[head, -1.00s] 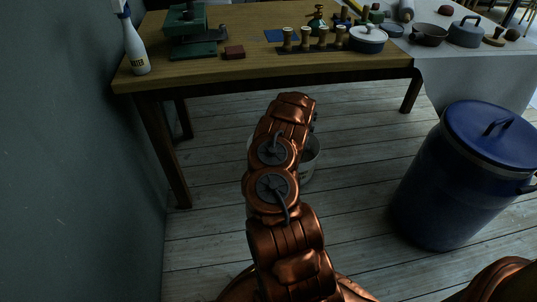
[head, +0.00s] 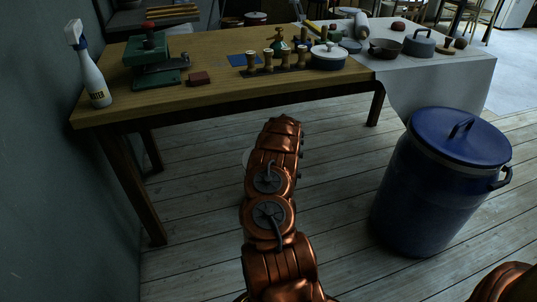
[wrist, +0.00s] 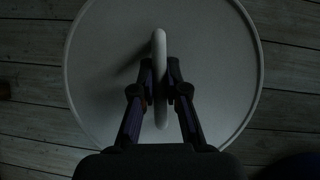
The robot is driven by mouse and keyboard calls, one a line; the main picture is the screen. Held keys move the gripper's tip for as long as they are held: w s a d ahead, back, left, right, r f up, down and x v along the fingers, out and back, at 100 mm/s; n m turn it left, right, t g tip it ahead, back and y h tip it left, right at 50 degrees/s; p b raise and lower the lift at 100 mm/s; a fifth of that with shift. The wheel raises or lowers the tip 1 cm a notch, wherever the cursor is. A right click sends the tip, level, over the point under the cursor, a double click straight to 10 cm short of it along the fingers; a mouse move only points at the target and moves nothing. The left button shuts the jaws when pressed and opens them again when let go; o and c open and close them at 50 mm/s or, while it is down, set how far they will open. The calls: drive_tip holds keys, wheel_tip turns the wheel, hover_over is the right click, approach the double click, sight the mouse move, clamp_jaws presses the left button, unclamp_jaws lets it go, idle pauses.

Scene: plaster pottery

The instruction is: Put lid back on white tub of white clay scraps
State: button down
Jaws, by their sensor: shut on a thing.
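My gripper (wrist: 159,72) is shut on the upright handle of a round white lid (wrist: 100,65), seen from above in the wrist view. The lid fills the middle of that view, with floorboards around it. In the head view my arm hides the gripper and most of what is below it. A small pale sliver shows left of the arm; I cannot tell whether it is lid or tub. The tub and its clay scraps are not clearly seen, and I cannot tell whether the lid rests on the tub.
A large blue bin (head: 430,190) with a lid stands on the right. Floorboards between are clear. A wall is on the left.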

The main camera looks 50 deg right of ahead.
wheel_tip(320, 180, down, 2)
drive_tip(key=shift+f+b, duration=0.25)
drive_tip(key=shift+b, duration=0.75)
drive_tip(key=shift+f, duration=0.95)
drive_tip(key=shift+w+r+p, duration=0.1)
drive_tip(key=shift+p, duration=0.65)
drive_tip(key=shift+f+p, duration=0.2)
drive_tip(key=shift+p, duration=0.2)
idle(1.3)
drive_tip(key=c, duration=1.1)
unclamp_jaws()
drive_tip(key=shift+o, duration=0.3)
drive_tip(key=o, duration=0.4)
